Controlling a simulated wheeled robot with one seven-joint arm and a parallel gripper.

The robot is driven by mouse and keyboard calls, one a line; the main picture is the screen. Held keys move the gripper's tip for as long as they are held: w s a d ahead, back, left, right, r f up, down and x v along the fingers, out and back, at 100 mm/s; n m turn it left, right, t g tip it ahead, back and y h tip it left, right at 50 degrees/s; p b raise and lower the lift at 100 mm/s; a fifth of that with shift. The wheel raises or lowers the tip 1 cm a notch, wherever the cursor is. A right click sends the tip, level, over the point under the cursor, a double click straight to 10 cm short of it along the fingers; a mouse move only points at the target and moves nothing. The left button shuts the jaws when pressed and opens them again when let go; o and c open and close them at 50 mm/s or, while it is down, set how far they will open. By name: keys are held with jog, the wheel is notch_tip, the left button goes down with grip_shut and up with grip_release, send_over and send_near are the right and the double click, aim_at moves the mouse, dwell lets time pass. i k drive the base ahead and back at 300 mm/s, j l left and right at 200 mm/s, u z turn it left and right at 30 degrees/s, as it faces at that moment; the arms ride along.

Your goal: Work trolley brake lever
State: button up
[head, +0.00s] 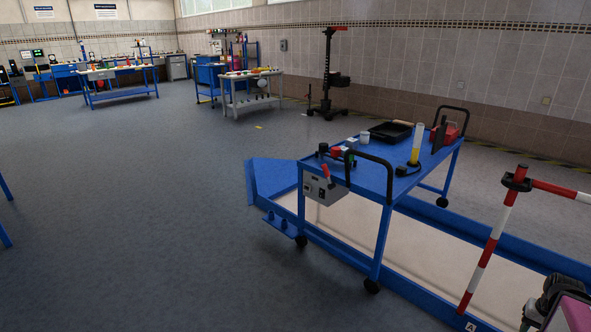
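The blue work trolley (372,184) stands on castors to the right of the middle, with black push handles at both ends. A grey box (325,190) is fixed to its near left end. A lever with a red grip (326,171) sticks up from this box, tilted to the left. A dark mechanical part with a pink panel, probably my arm's end with my gripper (541,306), is cut off at the bottom right corner. It is well apart from the lever, and its fingers cannot be made out clearly.
A blue-edged pit or platform (440,255) lies under and beside the trolley. A red-and-white barrier post (489,250) stands at right. Floor at left (150,220) is clear.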

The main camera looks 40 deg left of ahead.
aim_at(331, 186)
jog(key=j, duration=0.8)
jog(key=j+u, duration=0.15)
jog(key=j, duration=1.4)
jog(key=i+j+u, duration=0.15)
jog(key=j, duration=1.4)
jog(key=i+u, duration=0.05)
